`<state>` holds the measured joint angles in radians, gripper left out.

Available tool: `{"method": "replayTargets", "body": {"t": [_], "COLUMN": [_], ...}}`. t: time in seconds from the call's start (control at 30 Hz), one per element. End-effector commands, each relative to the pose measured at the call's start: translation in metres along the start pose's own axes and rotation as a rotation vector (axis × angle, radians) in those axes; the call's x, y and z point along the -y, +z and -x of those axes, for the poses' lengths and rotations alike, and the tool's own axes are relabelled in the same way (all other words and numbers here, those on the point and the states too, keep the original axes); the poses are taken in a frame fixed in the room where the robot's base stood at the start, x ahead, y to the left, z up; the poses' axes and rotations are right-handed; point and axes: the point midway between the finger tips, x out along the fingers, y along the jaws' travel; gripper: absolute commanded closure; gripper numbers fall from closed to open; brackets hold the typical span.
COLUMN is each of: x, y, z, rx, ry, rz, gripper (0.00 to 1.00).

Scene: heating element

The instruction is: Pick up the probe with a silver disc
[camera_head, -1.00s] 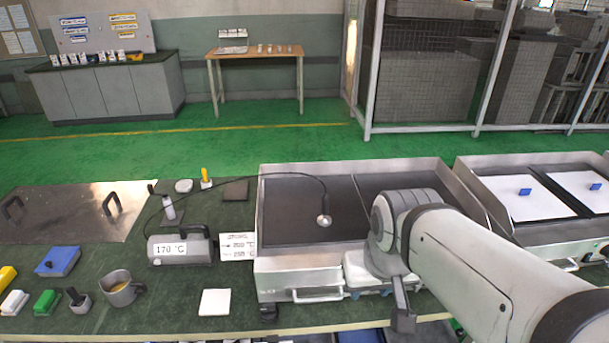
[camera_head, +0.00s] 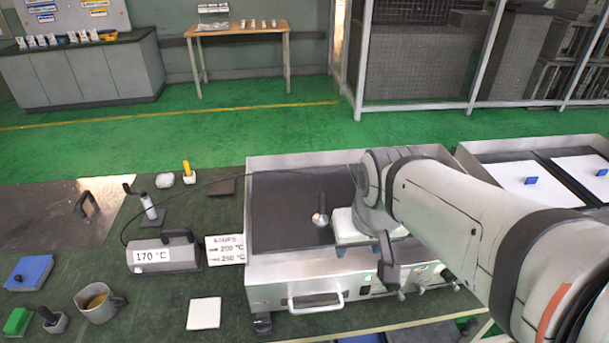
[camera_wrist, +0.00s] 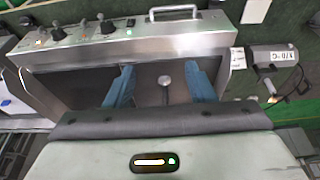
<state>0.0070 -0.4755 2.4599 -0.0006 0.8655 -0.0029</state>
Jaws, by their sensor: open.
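The probe (camera_head: 320,217) has a silver disc and a dark handle or stem. It is over the dark left plate of the steel hot-plate unit (camera_head: 300,278), and its cable trails left to the temperature meter (camera_head: 163,255), which reads 170 °C. In the wrist view the silver disc (camera_wrist: 164,79) shows between the two blue fingers of my gripper (camera_wrist: 161,76). The fingers are open, with a gap on each side of the disc. I cannot tell the height between the fingers and the probe. In the head view my arm hides most of the gripper.
A temperature sign (camera_head: 225,250) stands beside the meter. A white square tile (camera_head: 204,313) and a mug (camera_head: 98,302) lie on the green bench at the front left. The hot-plate unit has raised steel walls. A second unit with white sheets (camera_head: 517,184) stands at the right.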

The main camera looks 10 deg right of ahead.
Motion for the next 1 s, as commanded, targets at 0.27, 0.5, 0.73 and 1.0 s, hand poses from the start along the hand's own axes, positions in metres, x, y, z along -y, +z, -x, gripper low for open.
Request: {"method": "replayTargets", "body": {"t": [0.27,0.5,0.73,1.0], "x": [-0.004,-0.001,0.002,0.004], "y": [-0.090,-0.169,-0.225,-0.249], "z": [-0.066,-0.141,-0.209,-0.244], "rx": [-0.068,-0.139,-0.197,-0.227], "ry": [0.003,0.002,0.000,-0.002], "rz": [-0.004,-0.003,-0.001,0.000], "gripper": [0.50,0.50,0.50,0.50]}}
